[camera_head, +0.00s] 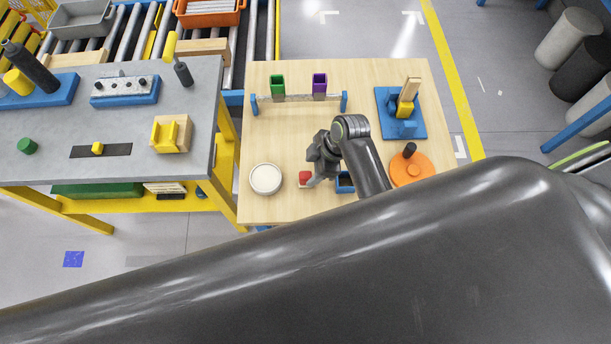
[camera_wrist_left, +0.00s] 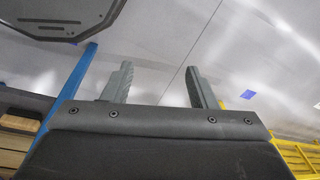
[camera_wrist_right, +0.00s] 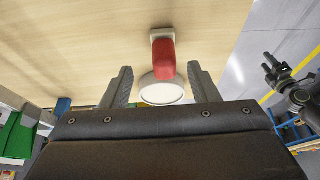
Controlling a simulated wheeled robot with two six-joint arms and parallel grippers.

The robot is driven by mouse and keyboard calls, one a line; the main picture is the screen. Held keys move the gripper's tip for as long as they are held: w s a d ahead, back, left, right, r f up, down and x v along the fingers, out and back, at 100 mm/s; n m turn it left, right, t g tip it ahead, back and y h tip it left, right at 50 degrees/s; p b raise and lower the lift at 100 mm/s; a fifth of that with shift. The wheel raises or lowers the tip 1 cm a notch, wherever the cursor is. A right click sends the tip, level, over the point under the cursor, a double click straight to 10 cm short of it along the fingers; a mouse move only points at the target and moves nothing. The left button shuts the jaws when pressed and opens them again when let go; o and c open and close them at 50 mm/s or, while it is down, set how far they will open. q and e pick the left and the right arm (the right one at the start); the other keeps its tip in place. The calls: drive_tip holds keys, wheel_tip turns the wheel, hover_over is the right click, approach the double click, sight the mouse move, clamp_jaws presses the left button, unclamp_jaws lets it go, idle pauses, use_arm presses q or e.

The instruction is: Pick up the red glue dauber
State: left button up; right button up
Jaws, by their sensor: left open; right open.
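The red glue dauber (camera_head: 305,176) stands on the wooden table, right of a white round dish (camera_head: 265,179). In the right wrist view the red dauber (camera_wrist_right: 164,58) lies between the lines of the two fingers, with a pale block at its far end. A white disc (camera_wrist_right: 162,94), which looks like the dish, shows behind its near end. My right gripper (camera_head: 314,178) is open beside the dauber; I cannot tell if a finger touches it. My left gripper (camera_wrist_left: 160,80) is open and empty over bare floor, outside the head view.
A blue bin (camera_head: 344,183) sits just right of the gripper. An orange disc (camera_head: 411,170) with a dark knob and a blue fixture (camera_head: 400,116) stand further right. Green (camera_head: 277,84) and purple (camera_head: 319,83) holders stand at the back. My arm covers the front.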

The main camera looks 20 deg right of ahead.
sight(306, 174)
drive_tip(key=shift+a+f, duration=0.25)
drive_tip(key=x, duration=0.2)
drive_tip(key=p+x, duration=0.1)
drive_tip(key=shift+s+a+f+p, duration=0.15)
drive_tip(key=shift+a+f+p, duration=0.15)
drive_tip(key=shift+a, duration=0.1)
drive_tip(key=shift+a+f, duration=0.15)
drive_tip(key=shift+f, duration=0.3)
use_arm(q)
drive_tip(key=shift+s+a+r, duration=0.1)
drive_tip(key=shift+s+r, duration=0.5)
drive_tip(key=shift+r, duration=0.25)
use_arm(e)
drive_tip(key=c, duration=1.1)
drive_tip(key=shift+o, duration=0.2)
drive_tip(key=shift+r, duration=0.1)
use_arm(q)
drive_tip(key=shift+w+f+b, duration=0.1)
drive_tip(key=shift+f+b, duration=0.55)
drive_tip(key=shift+f, duration=0.05)
use_arm(e)
drive_tip(key=shift+r, duration=4.95)
